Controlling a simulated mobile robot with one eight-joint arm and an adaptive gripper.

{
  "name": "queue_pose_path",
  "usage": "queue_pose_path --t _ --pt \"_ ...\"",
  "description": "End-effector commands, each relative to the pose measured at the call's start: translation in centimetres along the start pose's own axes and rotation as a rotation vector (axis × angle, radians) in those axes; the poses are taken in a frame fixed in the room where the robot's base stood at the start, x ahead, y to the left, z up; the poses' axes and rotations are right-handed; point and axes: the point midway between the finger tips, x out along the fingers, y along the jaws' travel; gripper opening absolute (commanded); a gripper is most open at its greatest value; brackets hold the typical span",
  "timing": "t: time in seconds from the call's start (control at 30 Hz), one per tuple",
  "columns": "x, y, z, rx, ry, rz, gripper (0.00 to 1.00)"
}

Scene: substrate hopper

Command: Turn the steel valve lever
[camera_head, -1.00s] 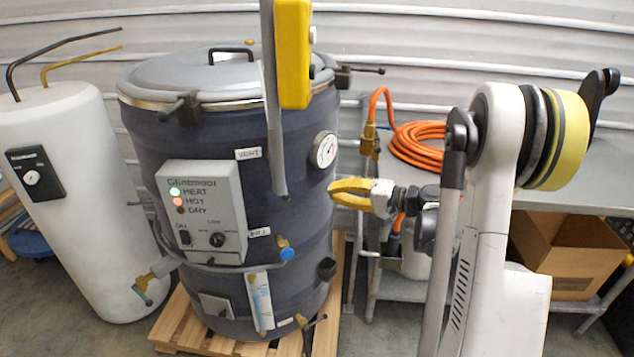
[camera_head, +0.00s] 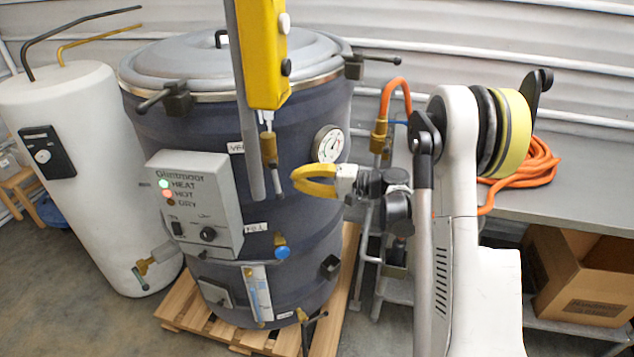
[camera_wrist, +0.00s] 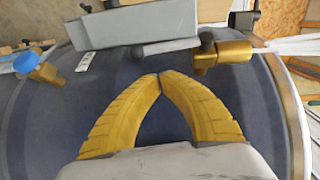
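A brass valve (camera_head: 268,150) sits on the dark blue drum (camera_head: 215,135) under the VENT label, partly hidden by the grey post in the head view. Its slim steel lever (camera_head: 279,176) hangs downward. In the wrist view the brass valve (camera_wrist: 222,53) is at upper right and the steel lever (camera_wrist: 170,46) extends left from it. My gripper (camera_head: 294,178) has yellow fingers with tips together and nothing between them. It is just right of the lever in the head view. In the wrist view its tips (camera_wrist: 158,76) lie below the lever in the picture, apart from it.
A control box (camera_head: 197,203) juts from the drum left of the lever. A blue-knobbed fill valve (camera_head: 283,253) is below. A yellow pendant (camera_head: 263,50) on a grey post stands in front. A bench (camera_head: 590,195) with orange hose (camera_head: 525,168) is right.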

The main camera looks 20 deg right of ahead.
Motion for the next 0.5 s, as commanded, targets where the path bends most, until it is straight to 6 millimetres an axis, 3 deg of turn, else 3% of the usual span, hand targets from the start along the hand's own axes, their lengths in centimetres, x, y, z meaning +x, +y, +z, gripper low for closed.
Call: queue_pose_path --t 0.2,0.5 --pt "1.6 0.1 1.6 0.000 0.000 0.000 0.00" --pt "1.8 0.0 1.9 0.000 0.001 0.000 0.00"
